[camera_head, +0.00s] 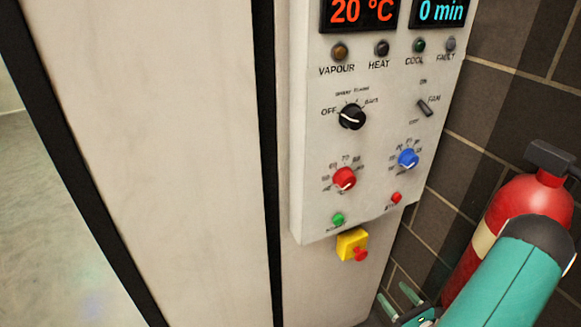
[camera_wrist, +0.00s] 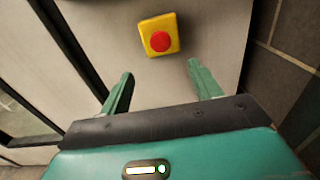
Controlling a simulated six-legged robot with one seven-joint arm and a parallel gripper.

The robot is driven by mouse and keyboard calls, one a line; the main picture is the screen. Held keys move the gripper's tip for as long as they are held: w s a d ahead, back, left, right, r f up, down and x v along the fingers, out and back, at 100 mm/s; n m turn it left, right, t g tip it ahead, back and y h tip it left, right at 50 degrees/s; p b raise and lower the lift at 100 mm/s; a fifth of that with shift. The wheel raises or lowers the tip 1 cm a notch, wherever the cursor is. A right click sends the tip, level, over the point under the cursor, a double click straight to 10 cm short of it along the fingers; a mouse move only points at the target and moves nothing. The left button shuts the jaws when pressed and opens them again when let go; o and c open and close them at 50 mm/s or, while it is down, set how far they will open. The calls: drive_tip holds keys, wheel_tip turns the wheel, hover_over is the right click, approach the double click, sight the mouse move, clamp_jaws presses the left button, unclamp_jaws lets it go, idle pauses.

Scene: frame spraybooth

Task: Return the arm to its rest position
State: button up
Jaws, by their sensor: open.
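My gripper (camera_wrist: 161,82) is open and empty in the wrist view, its two green fingers spread apart. Beyond the fingers is a yellow box with a red emergency button (camera_wrist: 161,42), apart from them. In the head view my gripper (camera_head: 396,300) is at the bottom edge, partly cut off. My teal arm rises at the lower right, in front of a red fire extinguisher (camera_head: 510,212). The yellow box with its red button (camera_head: 352,245) is up and left of my gripper there.
A white control panel (camera_head: 318,215) carries displays reading 20 °C and 0 min, a black selector knob (camera_head: 352,116), a red knob (camera_head: 344,179), a blue knob (camera_head: 408,158) and small buttons. A dark brick wall (camera_head: 480,105) stands at the right. Open floor (camera_head: 50,215) shows at the left.

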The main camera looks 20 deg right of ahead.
drive_tip(key=w+a+r+n+g+y, duration=0.3)
drive_tip(key=a+r+n+g+y, duration=0.2)
drive_tip(key=a+r+n+g, duration=0.4)
drive_tip(key=w+a+r+n+g+y, duration=0.35)
drive_tip(key=a+r+n+y, duration=0.4)
drive_tip(key=a, duration=0.65)
drive_tip(key=s+a+r+n+h, duration=0.3)
drive_tip(key=r+n+h, duration=0.3)
drive_tip(key=r+n, duration=0.2)
drive_tip(key=s+a+r+n+h, duration=0.4)
drive_tip(key=r+n+h, duration=0.3)
drive_tip(key=n, duration=0.4)
drive_tip(key=shift+a+r, duration=0.45)
drive_tip(key=shift+a, duration=0.35)
